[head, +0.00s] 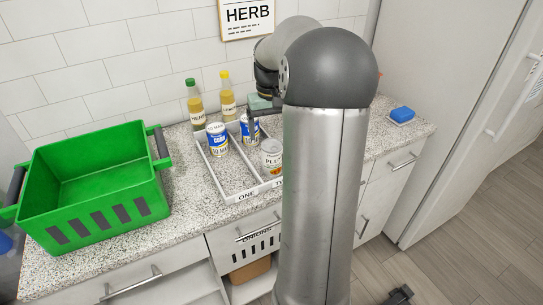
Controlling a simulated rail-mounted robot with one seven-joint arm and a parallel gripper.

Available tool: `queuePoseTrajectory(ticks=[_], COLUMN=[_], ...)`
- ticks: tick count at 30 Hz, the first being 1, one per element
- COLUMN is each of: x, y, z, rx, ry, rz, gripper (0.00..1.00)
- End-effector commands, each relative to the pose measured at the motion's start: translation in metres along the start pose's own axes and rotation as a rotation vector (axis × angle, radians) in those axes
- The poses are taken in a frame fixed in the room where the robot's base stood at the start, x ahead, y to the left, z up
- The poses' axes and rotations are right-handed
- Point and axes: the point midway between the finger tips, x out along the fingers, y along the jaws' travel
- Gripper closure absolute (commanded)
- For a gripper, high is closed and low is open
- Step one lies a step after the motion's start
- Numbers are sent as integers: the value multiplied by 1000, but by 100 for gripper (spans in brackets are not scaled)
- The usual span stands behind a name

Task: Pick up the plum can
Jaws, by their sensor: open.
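The plum can (271,158) has a white label with dark lettering that reads "PLU" before my arm cuts it off. It stands upright in the right part of a white divided tray (232,198). My gripper (254,124) is partly visible behind the can, above the back of the tray near a blue-and-white can (249,131). It is apart from the plum can and mostly hidden by my arm. Its fingers are hard to make out, but it is open and nothing shows held in it.
Another blue-and-white can (217,139) stands in the tray's left part. Two bottles, one green-capped (195,102) and one yellow-capped (227,97), stand behind. A green crate (95,185) fills the counter's left. A blue sponge-like item (402,115) lies at right, with bare counter around it.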

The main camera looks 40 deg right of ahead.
Motion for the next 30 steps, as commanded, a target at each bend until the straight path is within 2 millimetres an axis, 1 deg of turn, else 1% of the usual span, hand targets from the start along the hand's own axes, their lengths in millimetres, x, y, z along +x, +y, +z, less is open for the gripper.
queuePoseTrajectory(ticks=[1,3,6,11,14,18,21,24,29,30], x=[10,22,32,41,53,75,86,90,90,90], y=[0,0,0,0,2,3,3,3,3,3], z=[1,1,0,1,3,4,4,4,4,4], rx=[1,2,1,1,1,1,0,0,0,0], ry=[-4,-4,-1,-1,-3,-3,-1,-1,0,1], rz=[-2,-2,-1,-1,-2,-2,-1,0,0,0], gripper=[17,17,17,17,17,17,17,17,17,19])
